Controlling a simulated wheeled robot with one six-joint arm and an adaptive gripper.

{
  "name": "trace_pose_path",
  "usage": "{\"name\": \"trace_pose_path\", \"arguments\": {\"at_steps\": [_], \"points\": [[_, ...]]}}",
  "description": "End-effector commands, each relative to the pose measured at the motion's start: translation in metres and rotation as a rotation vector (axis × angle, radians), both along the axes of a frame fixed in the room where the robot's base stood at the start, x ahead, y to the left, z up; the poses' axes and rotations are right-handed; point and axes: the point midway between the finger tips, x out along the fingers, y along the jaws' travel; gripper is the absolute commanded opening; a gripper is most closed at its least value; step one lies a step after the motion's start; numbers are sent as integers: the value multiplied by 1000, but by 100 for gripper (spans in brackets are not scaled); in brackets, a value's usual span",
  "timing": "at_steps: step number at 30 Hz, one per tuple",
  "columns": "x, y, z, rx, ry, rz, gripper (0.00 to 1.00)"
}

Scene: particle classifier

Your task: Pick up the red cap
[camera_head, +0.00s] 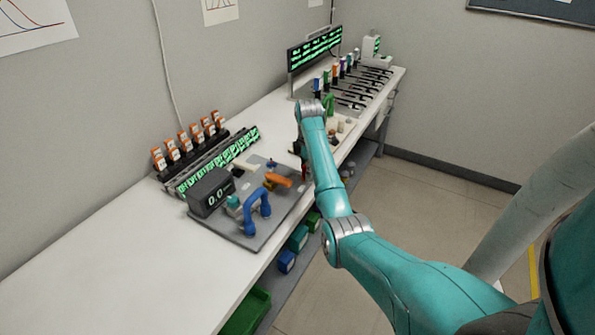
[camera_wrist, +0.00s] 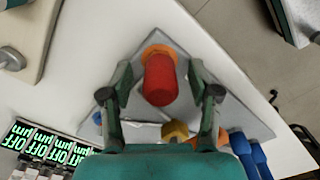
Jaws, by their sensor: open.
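The red cap (camera_wrist: 160,82) shows in the middle of the wrist view as a red cylinder, with an orange ring (camera_wrist: 158,50) at its far end. My gripper (camera_wrist: 160,72) is open, with one finger on each side of the cap. Gaps show between the fingers and the cap, so they look apart. How high the fingers are relative to the cap is hard to tell. In the head view my arm hides most of the gripper, and only a small red patch (camera_head: 305,169) shows beside it.
A grey plate (camera_head: 240,236) bears a blue pipe (camera_head: 257,212), an orange handle (camera_head: 277,180) and a black display (camera_head: 210,192) reading 0.0. A yellow knob (camera_wrist: 175,131) lies near the gripper base. Racks and screens line the bench back. The bench's near left is clear.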

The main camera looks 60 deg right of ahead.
Motion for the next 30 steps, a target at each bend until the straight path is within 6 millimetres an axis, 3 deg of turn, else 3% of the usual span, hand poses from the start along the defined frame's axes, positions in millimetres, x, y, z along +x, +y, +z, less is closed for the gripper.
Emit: {"name": "trace_pose_path", "arguments": {"at_steps": [6, 12, 14, 15, 23, 30], "points": [[0, 0, 0, -1, -1, 0, 59], [0, 0, 0, -1, -1, 0, 9], [0, 0, 0, 0, 0, 0, 9], [0, 0, 0, -1, -1, 0, 4], [1, 0, 1, -1, -1, 0, 4], [11, 4, 15, -2, -2, 1, 4]]}}
